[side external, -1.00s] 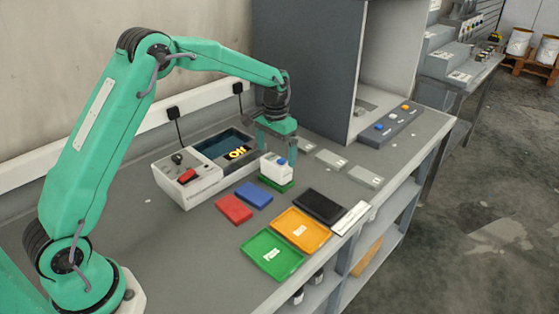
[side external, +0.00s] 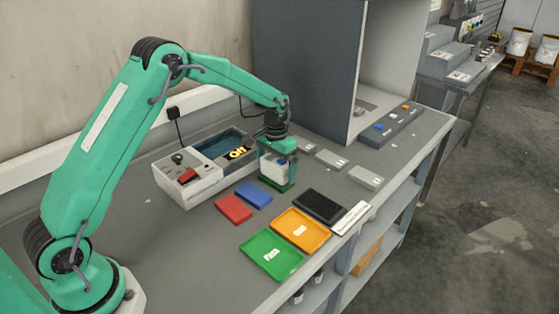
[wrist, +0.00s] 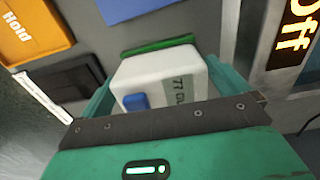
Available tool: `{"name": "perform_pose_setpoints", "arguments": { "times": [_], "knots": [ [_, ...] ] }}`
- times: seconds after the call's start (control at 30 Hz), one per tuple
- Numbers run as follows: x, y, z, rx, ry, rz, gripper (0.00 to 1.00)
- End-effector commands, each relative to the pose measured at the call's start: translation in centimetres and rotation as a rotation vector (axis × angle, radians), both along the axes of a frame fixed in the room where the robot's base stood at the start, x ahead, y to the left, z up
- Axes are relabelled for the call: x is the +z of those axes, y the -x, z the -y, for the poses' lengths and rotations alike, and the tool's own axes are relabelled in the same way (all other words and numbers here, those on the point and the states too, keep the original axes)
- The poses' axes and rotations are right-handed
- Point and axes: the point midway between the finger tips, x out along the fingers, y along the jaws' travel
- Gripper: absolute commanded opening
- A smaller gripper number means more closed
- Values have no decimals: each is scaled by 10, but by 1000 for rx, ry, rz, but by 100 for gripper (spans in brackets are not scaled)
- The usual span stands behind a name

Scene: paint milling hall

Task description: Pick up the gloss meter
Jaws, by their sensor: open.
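The gloss meter, a white block with a blue button and a small grey display, stands on a green pad. It shows in the side view (side external: 273,169) and large in the wrist view (wrist: 160,72). The green pad's edge (wrist: 158,45) shows beyond it. My gripper (side external: 278,174) is low over the meter, pointing down. In the wrist view its open jaws (wrist: 160,84) lie on the left and right of the meter. Whether either jaw touches it I cannot tell. The meter's lower part is partly hidden by my jaws in the side view.
A box with a lit display (side external: 190,185) stands close on the left. Red (side external: 233,209) and blue (side external: 253,195) blocks, a black tray (side external: 320,206), an orange tray (side external: 318,243) and a green tray (side external: 255,245) lie in front. Grey blocks (side external: 331,159) lie to the right.

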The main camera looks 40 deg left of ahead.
Motion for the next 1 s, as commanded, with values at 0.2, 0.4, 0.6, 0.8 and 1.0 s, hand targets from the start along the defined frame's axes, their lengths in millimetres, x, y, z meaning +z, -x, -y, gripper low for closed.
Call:
{"name": "perform_pose_setpoints", "arguments": {
  "times": [0.2,0.4,0.6,0.8,1.0],
  "knots": [
    [0,0,0,0,0,0,100],
    [0,0,0,0,0,0,92],
    [0,0,0,0,0,0,53],
    [1,0,0,0,0,2,42],
    [5,-1,0,0,0,3,42]
  ]
}}
